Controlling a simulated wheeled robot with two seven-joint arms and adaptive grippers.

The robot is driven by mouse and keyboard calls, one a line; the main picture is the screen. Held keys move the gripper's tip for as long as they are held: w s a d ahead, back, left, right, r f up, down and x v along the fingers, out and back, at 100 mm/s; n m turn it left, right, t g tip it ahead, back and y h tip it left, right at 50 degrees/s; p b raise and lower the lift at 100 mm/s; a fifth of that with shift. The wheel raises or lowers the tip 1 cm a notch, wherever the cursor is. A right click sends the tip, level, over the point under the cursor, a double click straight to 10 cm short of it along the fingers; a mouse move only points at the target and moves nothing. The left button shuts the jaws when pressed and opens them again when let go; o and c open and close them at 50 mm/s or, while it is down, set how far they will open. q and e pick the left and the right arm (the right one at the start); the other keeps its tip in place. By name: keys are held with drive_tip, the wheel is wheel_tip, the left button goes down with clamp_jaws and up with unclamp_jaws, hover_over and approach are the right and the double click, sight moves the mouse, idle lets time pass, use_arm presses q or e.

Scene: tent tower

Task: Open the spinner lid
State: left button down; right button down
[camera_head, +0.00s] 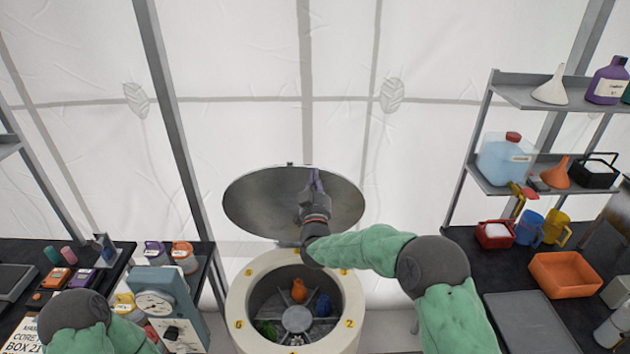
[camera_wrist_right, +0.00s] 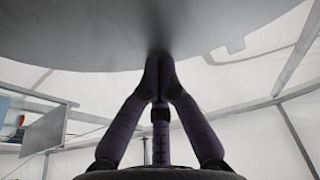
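The spinner (camera_head: 238,300) is a round cream drum with yellow numbers on its rim. Its grey disc lid (camera_head: 252,205) stands raised and tilted back behind the opening. An orange, a blue and a green item sit inside around a grey hub. My right gripper (camera_head: 316,180) is in front of the lid's underside, pointing up at it. In the right wrist view the purple fingers (camera_wrist_right: 158,65) come together at the tips, at or very close to the lid surface (camera_wrist_right: 80,35). Nothing shows between them. My left arm shows at lower left; its gripper is out of view.
A bench at left holds a blue-grey scale (camera_head: 165,300) and bottles. At right are a shelf with a funnel (camera_head: 551,88) and jugs, and a bench with an orange tray (camera_head: 565,272). The white tent wall is behind the lid.

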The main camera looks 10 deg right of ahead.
drive_tip(key=w+d+r+g+p, duration=0.1)
drive_tip(key=w+g+p, duration=0.1)
drive_tip(key=w+p, duration=0.3)
drive_tip(key=w+d+r+g+p, duration=0.2)
drive_tip(key=w+p, duration=0.3)
drive_tip(key=w, duration=0.6)
drive_tip(key=shift+w+d+r+y, duration=0.15)
drive_tip(key=shift+r+y, duration=0.1)
drive_tip(key=shift+y, duration=0.15)
drive_tip(key=shift+f, duration=0.1)
